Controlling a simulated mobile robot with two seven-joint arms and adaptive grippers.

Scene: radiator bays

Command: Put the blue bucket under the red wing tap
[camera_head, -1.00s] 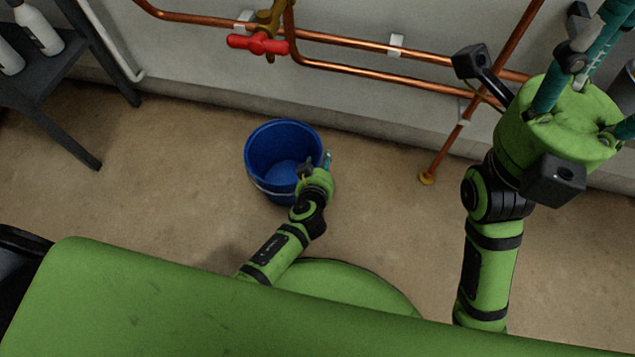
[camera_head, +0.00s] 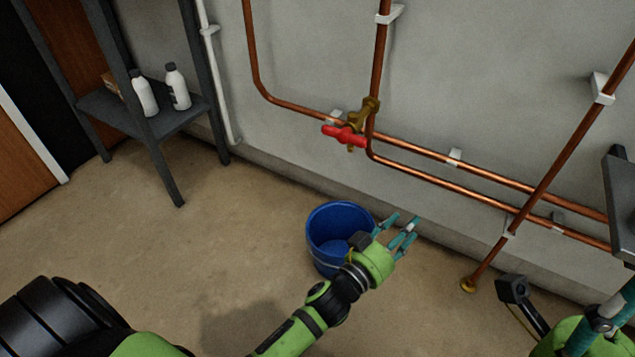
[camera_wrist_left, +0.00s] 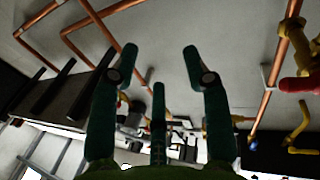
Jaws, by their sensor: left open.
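The blue bucket (camera_head: 338,228) stands upright on the floor near the wall, its open top facing up. The red wing tap (camera_head: 344,136) is on a brass valve on the copper pipes, above the bucket in the head view; it also shows at the right edge of the left wrist view (camera_wrist_left: 300,84). My left gripper (camera_head: 403,236) is open, in front of the bucket's right side, hiding part of its rim, with fingers pointing right past it. The left wrist view shows its fingers (camera_wrist_left: 155,80) spread with nothing between. My right gripper (camera_head: 618,308) is partly cut off at bottom right.
Copper pipes (camera_head: 460,185) run along the wall, and one slants down to the floor right of the bucket. A dark shelf (camera_head: 185,118) with two white bottles (camera_head: 177,87) stands at left. The floor left of the bucket is clear.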

